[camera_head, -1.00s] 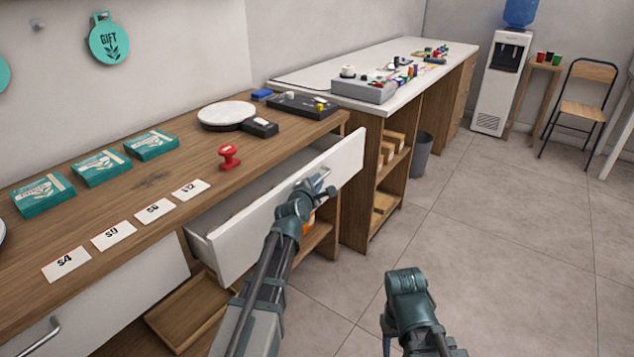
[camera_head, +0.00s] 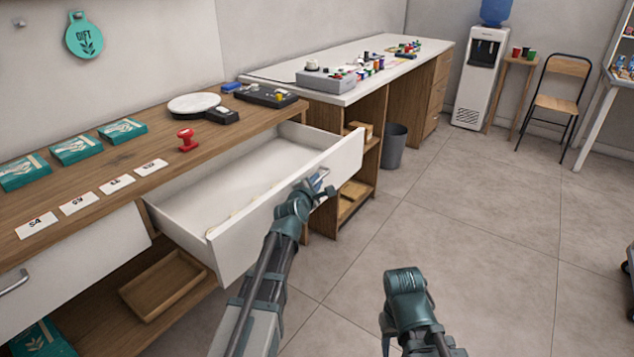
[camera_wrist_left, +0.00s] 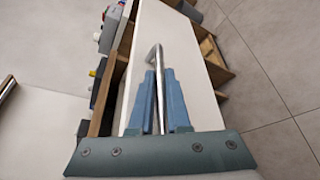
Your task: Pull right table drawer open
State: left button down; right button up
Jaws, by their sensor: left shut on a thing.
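The right table drawer (camera_head: 225,228) is white and stands well out from the wooden table (camera_head: 105,165) in the head view. Its inside shows and looks mostly empty, with a thin yellowish strip along the front wall. My left gripper (camera_head: 318,184) is at the drawer front. In the left wrist view its blue fingers (camera_wrist_left: 160,100) are shut on the metal bar handle (camera_wrist_left: 156,57). My right arm shows at the lower middle of the head view, over the floor, and its fingertips are not visible.
On the tabletop are a red stamp (camera_head: 187,140), price cards, teal boxes and a round white scale (camera_head: 194,105). A wooden tray (camera_head: 163,284) lies on the shelf below. A grey bin (camera_head: 394,146) stands beyond.

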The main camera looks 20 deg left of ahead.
pick_arm(q)
jog(key=c, duration=1.2)
grip_release()
jog(key=shift+a, duration=0.1)
jog(key=shift+o, duration=0.2)
